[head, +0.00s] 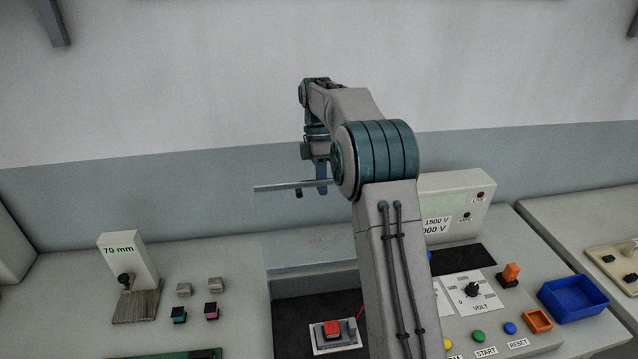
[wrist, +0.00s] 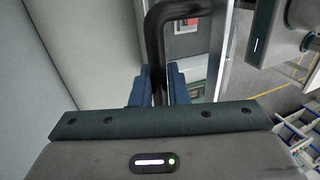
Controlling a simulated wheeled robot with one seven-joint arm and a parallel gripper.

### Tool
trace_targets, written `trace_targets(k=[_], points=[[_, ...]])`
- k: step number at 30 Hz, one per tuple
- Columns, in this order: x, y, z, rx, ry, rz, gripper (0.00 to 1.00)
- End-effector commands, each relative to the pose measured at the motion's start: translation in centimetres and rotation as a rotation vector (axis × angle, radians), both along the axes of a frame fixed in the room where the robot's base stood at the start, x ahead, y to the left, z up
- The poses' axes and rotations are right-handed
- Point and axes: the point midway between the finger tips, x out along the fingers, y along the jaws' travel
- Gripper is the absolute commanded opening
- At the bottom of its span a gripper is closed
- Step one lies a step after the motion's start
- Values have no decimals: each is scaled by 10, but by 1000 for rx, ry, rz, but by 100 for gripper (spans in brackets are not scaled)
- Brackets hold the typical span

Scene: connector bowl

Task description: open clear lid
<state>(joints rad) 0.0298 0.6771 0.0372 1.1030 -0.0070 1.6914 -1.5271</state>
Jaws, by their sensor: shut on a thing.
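The clear lid (head: 280,187) is a see-through panel with a pale top edge, standing raised above a dark-floored compartment (head: 290,295) in the head view. My gripper (head: 321,178) is at the lid's upper edge, partly hidden by my own arm. In the wrist view, the blue fingers of my gripper (wrist: 162,88) are shut on a black bar handle (wrist: 156,40). The handle's lower end is hidden between the fingers. My arm covers the lid's right side in the head view.
A red block on a white base (head: 332,335) sits in the compartment. A 70 mm post (head: 128,260) and several small blocks stand left. Right are a voltage display (head: 455,205), a knob panel (head: 470,292) and a blue bin (head: 573,300). Space above the bench is free.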

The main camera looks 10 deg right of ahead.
Motion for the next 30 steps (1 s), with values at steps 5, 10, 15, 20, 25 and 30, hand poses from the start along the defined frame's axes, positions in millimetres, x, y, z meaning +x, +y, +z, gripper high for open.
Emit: trace_targets(k=[5, 10, 15, 20, 25, 30], points=[[-1, -2, -7, -4, 12, -1, 0], [-1, 0, -5, -3, 10, 1, 36], [-1, 3, -3, -2, 6, 5, 36], [1, 2, 1, -2, 5, 5, 36], [7, 1, 16, -2, 3, 3, 36], [15, -1, 37, -1, 4, 2, 36]])
